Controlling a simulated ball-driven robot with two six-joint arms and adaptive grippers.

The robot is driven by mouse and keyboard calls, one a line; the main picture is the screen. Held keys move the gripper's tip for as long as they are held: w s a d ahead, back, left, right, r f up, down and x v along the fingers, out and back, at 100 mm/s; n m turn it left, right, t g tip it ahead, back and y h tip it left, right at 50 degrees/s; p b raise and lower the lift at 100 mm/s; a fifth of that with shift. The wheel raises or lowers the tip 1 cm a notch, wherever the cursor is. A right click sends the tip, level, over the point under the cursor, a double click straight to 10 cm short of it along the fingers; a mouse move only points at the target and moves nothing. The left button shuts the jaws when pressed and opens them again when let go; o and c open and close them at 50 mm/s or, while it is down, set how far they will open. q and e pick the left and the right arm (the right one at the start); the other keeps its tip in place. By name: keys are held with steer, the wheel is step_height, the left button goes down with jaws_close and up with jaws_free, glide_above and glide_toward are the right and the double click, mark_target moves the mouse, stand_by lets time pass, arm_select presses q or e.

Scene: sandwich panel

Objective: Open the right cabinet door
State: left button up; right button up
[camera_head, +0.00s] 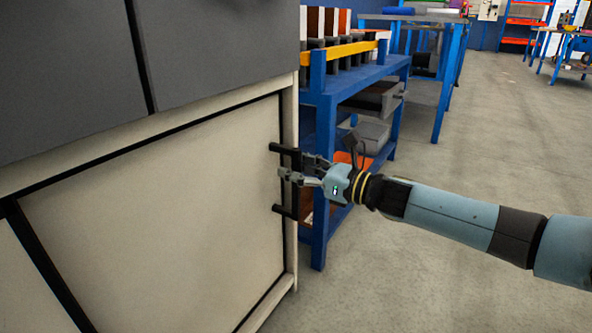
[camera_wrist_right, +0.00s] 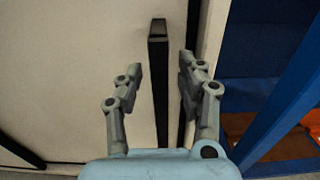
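The right cabinet door (camera_head: 170,215) is a cream panel with black edges. It looks shut, flush in its frame. Its black bar handle (camera_head: 284,212) stands upright near the door's right edge, its middle partly hidden by my right gripper (camera_head: 287,168). In the right wrist view the handle (camera_wrist_right: 159,90) runs between the two spread fingers of my right gripper (camera_wrist_right: 160,75), with gaps on both sides. The gripper is open around the handle and not closed on it. My left gripper is not in view.
Dark grey drawers (camera_head: 215,45) sit above the door. A blue shelf rack (camera_head: 325,120) with boxes stands close at the right of the cabinet, behind my right gripper. Grey floor (camera_head: 470,150) lies open to the right.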

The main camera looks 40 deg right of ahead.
jaws_close()
stand_by(0.3)
steer(key=shift+s+a, duration=0.1)
